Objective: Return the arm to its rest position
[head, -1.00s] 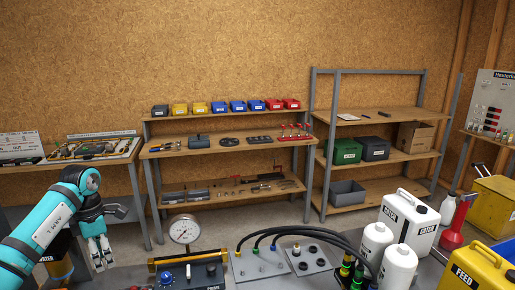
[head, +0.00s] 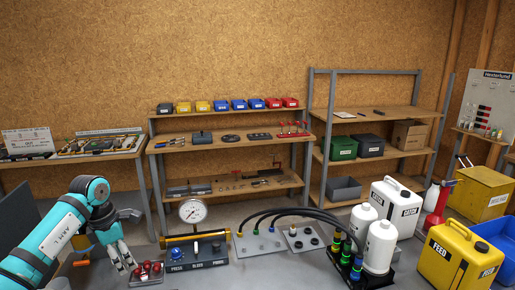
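My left arm, teal with dark joints, comes in from the lower left in the head view. Its gripper (head: 123,263) points down over the near left part of the bench, just left of a small tray of red-topped parts (head: 147,272). Its fingers are small and seen at an angle; I see nothing clearly held between them, and how far apart they are is unclear. My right arm and gripper are not in view.
A gauge (head: 193,211) stands on a panel with a yellow bar (head: 195,237). Hoses arch to colored fittings (head: 346,256) by white bottles (head: 380,245). A yellow FEED can (head: 458,258) and a white can (head: 395,207) stand right. Shelves (head: 230,143) line the back.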

